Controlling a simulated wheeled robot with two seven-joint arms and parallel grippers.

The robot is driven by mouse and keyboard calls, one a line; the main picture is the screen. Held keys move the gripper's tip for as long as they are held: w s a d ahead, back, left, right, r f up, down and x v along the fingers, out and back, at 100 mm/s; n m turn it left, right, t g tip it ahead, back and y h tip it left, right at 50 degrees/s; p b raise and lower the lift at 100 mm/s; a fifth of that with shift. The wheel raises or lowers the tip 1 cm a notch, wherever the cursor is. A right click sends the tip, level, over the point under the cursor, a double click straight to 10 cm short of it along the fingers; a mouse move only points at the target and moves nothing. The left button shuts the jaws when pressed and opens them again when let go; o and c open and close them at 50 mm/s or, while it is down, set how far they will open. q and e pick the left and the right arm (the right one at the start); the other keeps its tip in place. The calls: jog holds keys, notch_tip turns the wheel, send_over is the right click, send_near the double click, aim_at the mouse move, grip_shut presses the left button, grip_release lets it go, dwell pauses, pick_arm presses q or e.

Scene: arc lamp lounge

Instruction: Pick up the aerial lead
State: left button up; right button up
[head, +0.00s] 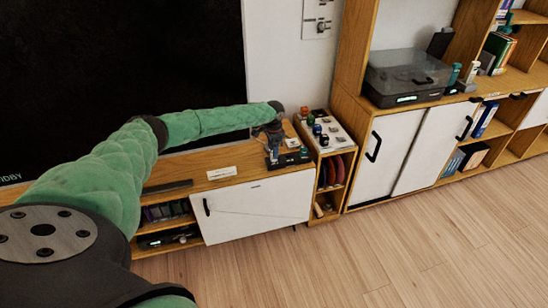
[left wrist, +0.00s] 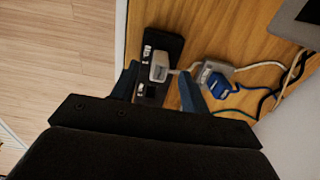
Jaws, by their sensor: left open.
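My left gripper (head: 274,152) reaches over the right end of the wooden TV bench (head: 240,179). In the left wrist view my left gripper (left wrist: 159,77) is open, with its blue fingers either side of a light grey plug (left wrist: 160,66) at a black box (left wrist: 164,43). The box also shows in the head view (head: 292,159). Beside the right finger lie a grey connector (left wrist: 211,70) and a blue connector (left wrist: 221,86), with grey, white and blue cables running right. I cannot tell for certain which one is the aerial lead. My right gripper is not in view.
A large dark TV (head: 110,70) stands behind the arm. A low shelf unit with small items on its top (head: 335,135) is right of the bench. A white card (head: 221,173) lies on the bench. The wooden floor (head: 400,250) in front is clear.

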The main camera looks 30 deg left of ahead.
pick_arm(q)
jog(key=shift+f, duration=1.65)
grip_shut()
jog(key=shift+r, duration=0.15)
